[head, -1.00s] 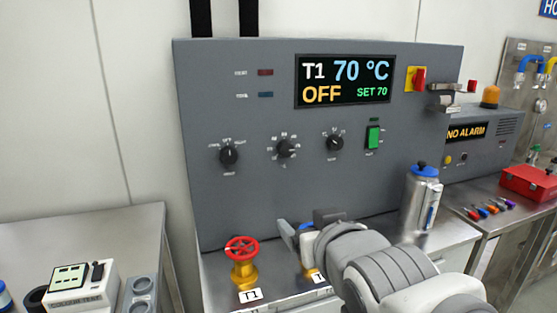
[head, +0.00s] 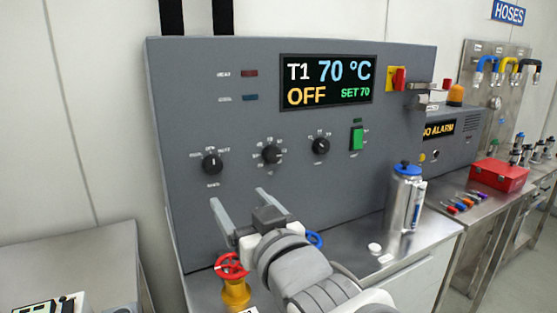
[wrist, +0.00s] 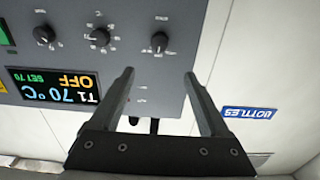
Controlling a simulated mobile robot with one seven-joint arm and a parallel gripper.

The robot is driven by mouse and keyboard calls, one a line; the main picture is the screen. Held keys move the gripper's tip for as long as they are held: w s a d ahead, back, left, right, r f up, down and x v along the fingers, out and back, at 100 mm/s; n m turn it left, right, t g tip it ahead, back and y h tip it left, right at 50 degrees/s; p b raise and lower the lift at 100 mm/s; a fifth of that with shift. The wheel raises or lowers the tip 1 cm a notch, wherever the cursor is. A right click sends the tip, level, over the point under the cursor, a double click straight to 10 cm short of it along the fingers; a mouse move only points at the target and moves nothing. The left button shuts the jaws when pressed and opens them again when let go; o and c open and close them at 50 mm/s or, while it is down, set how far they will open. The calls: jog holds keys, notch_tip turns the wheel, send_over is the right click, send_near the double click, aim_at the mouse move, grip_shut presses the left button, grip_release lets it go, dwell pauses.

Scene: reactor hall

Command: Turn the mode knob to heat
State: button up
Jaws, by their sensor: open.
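The mode knob (head: 212,164) is the leftmost of three black knobs on the grey panel. Its white pointer stands about straight up; the small labels around it are hard to read. The panel display (head: 327,83) reads T1 70 °C, OFF, SET 70. My gripper (head: 239,198) is open and empty, below and right of the mode knob, apart from it. In the wrist view the panel is upside down; the mode knob (wrist: 159,42) shows beyond the fingertips of my gripper (wrist: 158,73), roughly between them sideways.
Two other black knobs (head: 271,154) (head: 320,146) and a green switch (head: 357,138) sit to the right. A red valve wheel (head: 231,266) is just below my gripper. A silver flask (head: 404,197) stands on the bench at right. The panel around the mode knob is clear.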

aim_at(214, 166)
jog(key=p+x, duration=0.2)
jog(key=x, duration=1.4)
jog(key=shift+w+d, duration=0.1)
jog(key=shift+d, duration=0.05)
grip_shut()
